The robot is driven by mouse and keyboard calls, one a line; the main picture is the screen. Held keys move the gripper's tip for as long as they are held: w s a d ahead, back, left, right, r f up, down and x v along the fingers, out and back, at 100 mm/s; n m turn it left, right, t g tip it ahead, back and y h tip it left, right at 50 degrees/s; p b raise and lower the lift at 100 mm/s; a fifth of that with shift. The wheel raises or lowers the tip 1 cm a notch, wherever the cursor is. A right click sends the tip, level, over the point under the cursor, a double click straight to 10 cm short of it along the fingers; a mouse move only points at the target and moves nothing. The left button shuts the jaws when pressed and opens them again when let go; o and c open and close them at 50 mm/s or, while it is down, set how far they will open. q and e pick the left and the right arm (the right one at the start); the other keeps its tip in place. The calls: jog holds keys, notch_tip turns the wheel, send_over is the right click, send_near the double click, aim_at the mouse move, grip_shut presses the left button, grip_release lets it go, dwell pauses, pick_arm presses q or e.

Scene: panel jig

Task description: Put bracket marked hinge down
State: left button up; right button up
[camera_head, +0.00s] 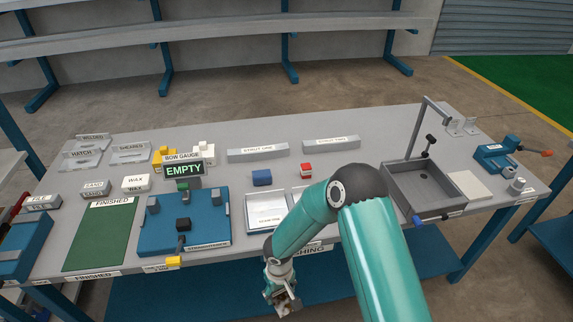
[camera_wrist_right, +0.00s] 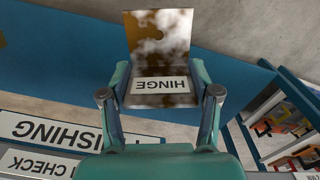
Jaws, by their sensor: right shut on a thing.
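My right gripper (camera_wrist_right: 160,85) is shut on the bracket marked hinge (camera_wrist_right: 158,42). In the right wrist view the bracket is a bent metal plate with brown patches and a white HINGE label, held between the two fingers. In the head view my right gripper (camera_head: 283,298) hangs low in front of the table's front edge, over the blue lower shelf. The bracket there is small and mostly hidden by the gripper. My left gripper is not in view.
Two labelled strut bars (camera_head: 258,154) lie at the back. My right arm hides part of the front.

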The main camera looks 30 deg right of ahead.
jog(key=shift+s+d, duration=0.15)
jog(key=shift+d, duration=0.1)
